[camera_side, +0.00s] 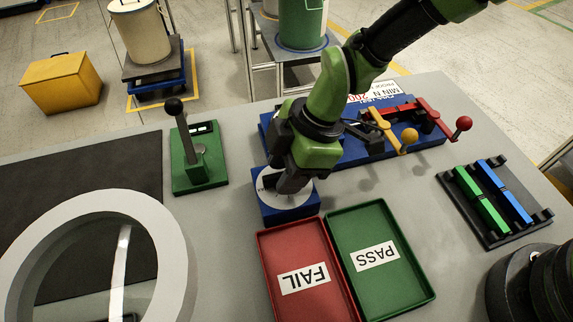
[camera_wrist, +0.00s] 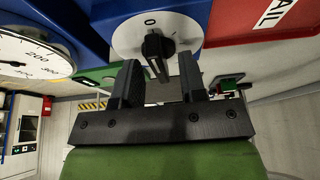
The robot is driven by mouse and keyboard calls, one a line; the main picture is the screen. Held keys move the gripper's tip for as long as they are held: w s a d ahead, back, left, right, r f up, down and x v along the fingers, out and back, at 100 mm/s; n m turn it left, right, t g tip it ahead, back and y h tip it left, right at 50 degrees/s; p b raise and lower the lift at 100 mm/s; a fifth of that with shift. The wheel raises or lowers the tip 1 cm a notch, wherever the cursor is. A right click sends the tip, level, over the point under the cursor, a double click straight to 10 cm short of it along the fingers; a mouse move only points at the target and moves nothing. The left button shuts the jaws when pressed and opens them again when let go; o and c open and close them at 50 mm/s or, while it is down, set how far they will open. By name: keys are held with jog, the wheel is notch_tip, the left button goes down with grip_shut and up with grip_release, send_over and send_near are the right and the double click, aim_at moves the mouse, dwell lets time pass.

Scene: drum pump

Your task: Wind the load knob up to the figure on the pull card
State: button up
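The load knob (camera_wrist: 155,50) is a black pointer on a white round dial (camera_wrist: 126,38) on a blue box (camera_side: 282,212). In the wrist view its pointer end is near the 0 mark. My gripper (camera_wrist: 158,62) is open, its two dark fingers on either side of the knob, with gaps visible. In the side view my gripper (camera_side: 290,185) is over the dial and hides most of the knob. The pull card (camera_side: 378,91) is white, behind my arm, partly hidden; "MIN N" and a red figure that looks like 200 show.
A white gauge (camera_wrist: 30,52) with figures including 200 and 300 is left of the knob in the wrist view. A red FAIL tray (camera_side: 307,250) and green PASS tray (camera_side: 400,275) lie in front. A green lever stand (camera_side: 207,170) stands left. A blue fixture (camera_side: 350,155) with clamps is behind.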

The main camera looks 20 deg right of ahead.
grip_shut()
jog(key=shift+m+t, duration=1)
jog(key=shift+m, duration=1.5)
grip_release()
jog(key=shift+s+r, duration=0.1)
jog(key=v, duration=0.9)
jog(key=shift+r, duration=0.4)
